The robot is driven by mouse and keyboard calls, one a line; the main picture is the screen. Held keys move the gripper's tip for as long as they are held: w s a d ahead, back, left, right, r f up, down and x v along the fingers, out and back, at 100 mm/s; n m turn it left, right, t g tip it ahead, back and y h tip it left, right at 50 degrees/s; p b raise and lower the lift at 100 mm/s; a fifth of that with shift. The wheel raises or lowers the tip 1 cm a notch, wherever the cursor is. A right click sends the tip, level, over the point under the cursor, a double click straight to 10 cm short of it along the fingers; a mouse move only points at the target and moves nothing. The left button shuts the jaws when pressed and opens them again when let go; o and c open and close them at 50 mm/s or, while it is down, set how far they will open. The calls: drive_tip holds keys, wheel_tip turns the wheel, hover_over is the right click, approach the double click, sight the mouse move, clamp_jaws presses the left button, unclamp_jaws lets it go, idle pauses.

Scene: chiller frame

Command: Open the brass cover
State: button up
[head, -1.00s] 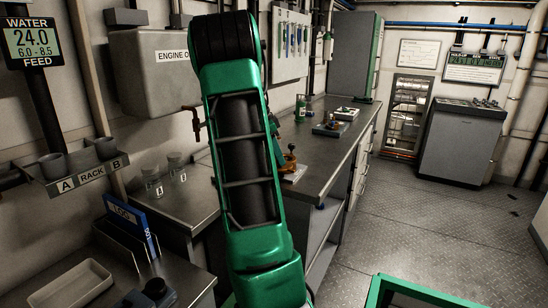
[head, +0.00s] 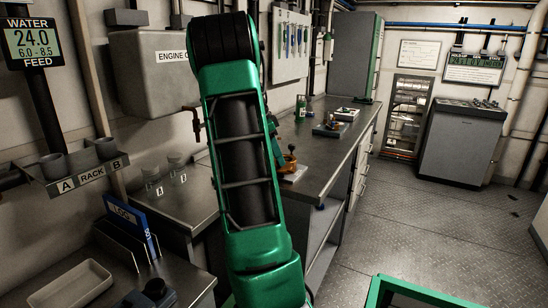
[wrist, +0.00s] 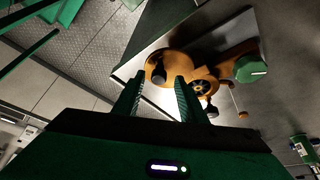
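The brass fitting (head: 289,160) stands on a small pale plate (head: 296,174) on the bench, just right of my arm in the head view. In the wrist view, its orange-brass body (wrist: 196,70) shows with a dark knob (wrist: 158,76), a spoked round part and a green cap (wrist: 250,68). I cannot tell for sure which part is the cover. My gripper (wrist: 159,82) is open, its two fingers apart and pointing at the brass body. The dark knob appears between the fingertips; contact cannot be told. In the head view my arm hides the gripper.
Glass jars (head: 152,178) stand left of my arm. A blue log binder (head: 133,224) is at lower left.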

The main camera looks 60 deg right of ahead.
drive_tip(key=v, duration=1)
drive_tip(key=shift+w+r, duration=0.15)
drive_tip(key=shift+r, duration=0.05)
